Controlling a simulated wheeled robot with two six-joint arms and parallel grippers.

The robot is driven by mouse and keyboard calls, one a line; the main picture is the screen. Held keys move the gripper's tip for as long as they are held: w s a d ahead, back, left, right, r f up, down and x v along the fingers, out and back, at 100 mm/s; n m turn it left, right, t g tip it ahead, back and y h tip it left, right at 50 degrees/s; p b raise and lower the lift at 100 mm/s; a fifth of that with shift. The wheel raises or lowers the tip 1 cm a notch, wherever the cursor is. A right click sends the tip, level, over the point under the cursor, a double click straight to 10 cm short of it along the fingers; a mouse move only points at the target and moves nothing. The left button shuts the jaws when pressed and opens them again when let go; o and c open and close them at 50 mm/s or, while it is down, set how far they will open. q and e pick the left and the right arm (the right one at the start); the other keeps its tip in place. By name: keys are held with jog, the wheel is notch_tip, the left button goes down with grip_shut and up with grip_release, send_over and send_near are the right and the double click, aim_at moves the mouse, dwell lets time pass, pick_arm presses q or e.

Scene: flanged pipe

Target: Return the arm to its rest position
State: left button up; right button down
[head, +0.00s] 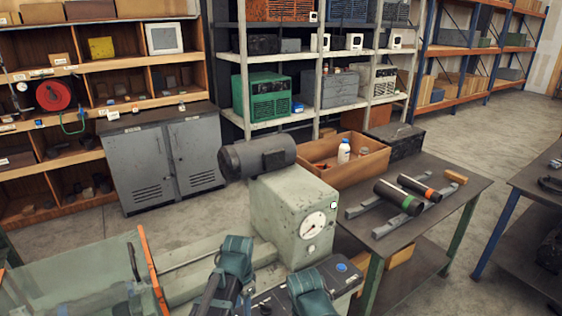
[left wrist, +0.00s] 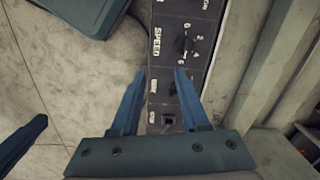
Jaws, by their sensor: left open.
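In the left wrist view my left gripper (left wrist: 160,72) is open, its two blue fingers spread apart with nothing between them. Beyond the fingers is a black control panel (left wrist: 168,60) marked SPEED, with a knob and smaller switches. I cannot tell how far the fingers are from it. In the head view teal links of mine show at the bottom centre, in front of the grey-green machine (head: 290,205). No fingertips can be made out there. I do not see my right gripper clearly. A dark blue piece at the left edge of the wrist view is unclear.
A table (head: 450,170) right of the machine holds a green-banded pipe (head: 395,195), an orange-banded pipe (head: 420,187) and a wooden box (head: 365,167) with a white bottle (head: 344,151). A clear panel with orange edging (head: 153,270) stands at left. Shelves line the back.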

pick_arm(q)
jog(key=s+d+n, duration=0.5)
jog(key=s+d, duration=0.1)
jog(key=s, duration=0.4)
jog(key=shift+s+d+f+y, duration=0.25)
jog(key=shift+d+f+y, duration=0.05)
jog(key=shift+d+y, duration=0.1)
